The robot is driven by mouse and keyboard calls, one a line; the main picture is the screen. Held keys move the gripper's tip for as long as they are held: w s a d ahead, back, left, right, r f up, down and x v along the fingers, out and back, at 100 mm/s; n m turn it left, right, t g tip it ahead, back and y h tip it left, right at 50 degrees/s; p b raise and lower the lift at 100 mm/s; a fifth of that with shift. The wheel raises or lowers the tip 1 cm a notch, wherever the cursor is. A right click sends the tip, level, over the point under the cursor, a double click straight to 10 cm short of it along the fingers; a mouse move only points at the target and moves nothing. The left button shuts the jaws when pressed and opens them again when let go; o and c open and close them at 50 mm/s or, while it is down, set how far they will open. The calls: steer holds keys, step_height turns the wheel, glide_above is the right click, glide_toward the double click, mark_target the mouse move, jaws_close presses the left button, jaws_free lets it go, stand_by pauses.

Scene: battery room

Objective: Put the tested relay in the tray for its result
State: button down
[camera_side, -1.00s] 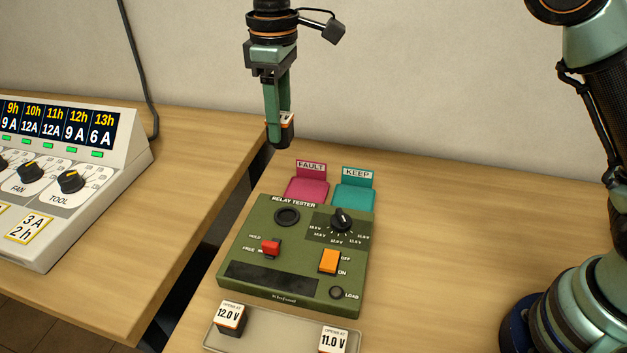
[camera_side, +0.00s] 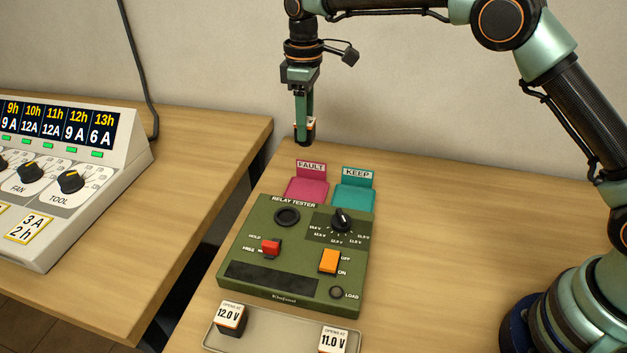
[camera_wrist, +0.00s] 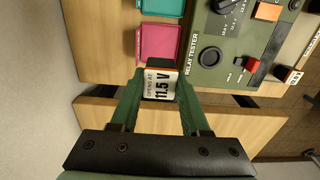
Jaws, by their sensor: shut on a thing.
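My gripper (camera_side: 304,137) is shut on a relay (camera_side: 311,123) and holds it above the table behind the trays. In the wrist view the relay (camera_wrist: 160,85) sits between the green fingers; its white label reads "OPENS AT 11.5 V", with an orange edge. The pink FAULT tray (camera_side: 307,190) and the teal KEEP tray (camera_side: 354,197) stand side by side behind the tester and look empty. Both also show in the wrist view, the pink tray (camera_wrist: 160,43) nearer the relay and the teal tray (camera_wrist: 160,6) beyond it. The green relay tester (camera_side: 262,234) has an empty round socket (camera_side: 287,216).
A grey tray (camera_side: 280,332) at the front holds a 12.0 V relay (camera_side: 230,318) and an 11.0 V relay (camera_side: 334,339). A grey console (camera_side: 95,190) stands on the left table, across a gap. The table right of the tester is clear.

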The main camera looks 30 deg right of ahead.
step_height(320, 180, down, 14)
steer(key=shift+r, duration=0.2)
steer(key=shift+f, duration=0.1)
stand_by(0.3)
steer(key=shift+c, duration=1.9)
jaws_free()
